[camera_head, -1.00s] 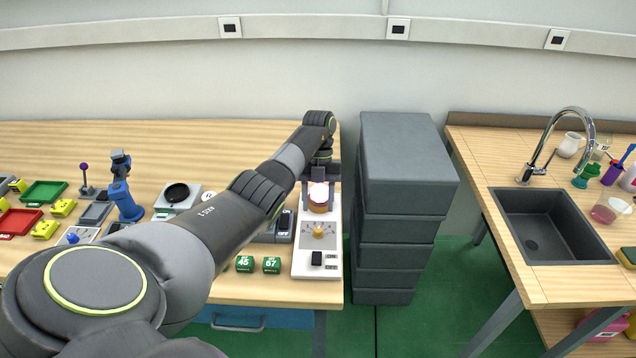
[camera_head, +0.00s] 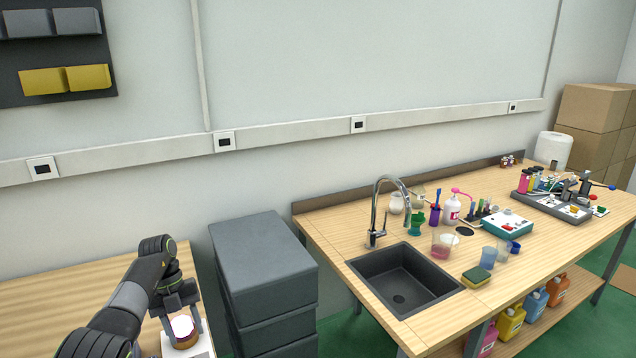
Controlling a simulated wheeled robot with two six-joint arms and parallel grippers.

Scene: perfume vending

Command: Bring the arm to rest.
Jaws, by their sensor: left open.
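My left gripper (camera_head: 183,316) is at the lower left, at the end of my dark grey arm. It points down with its fingers apart, just above or around a round object (camera_head: 186,341) with a bright white-pink top and a brown-gold side. That object stands on a white device (camera_head: 204,346), mostly cut off by the lower edge. I cannot tell whether the fingers touch it. My right gripper is not in view.
A grey drawer stack (camera_head: 262,255) stands right of the left table (camera_head: 60,292). Beyond it is a wooden bench with a sink (camera_head: 405,280), a tap (camera_head: 375,215), a sponge (camera_head: 477,277), bottles and cups. Cardboard boxes (camera_head: 592,108) are at the far right.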

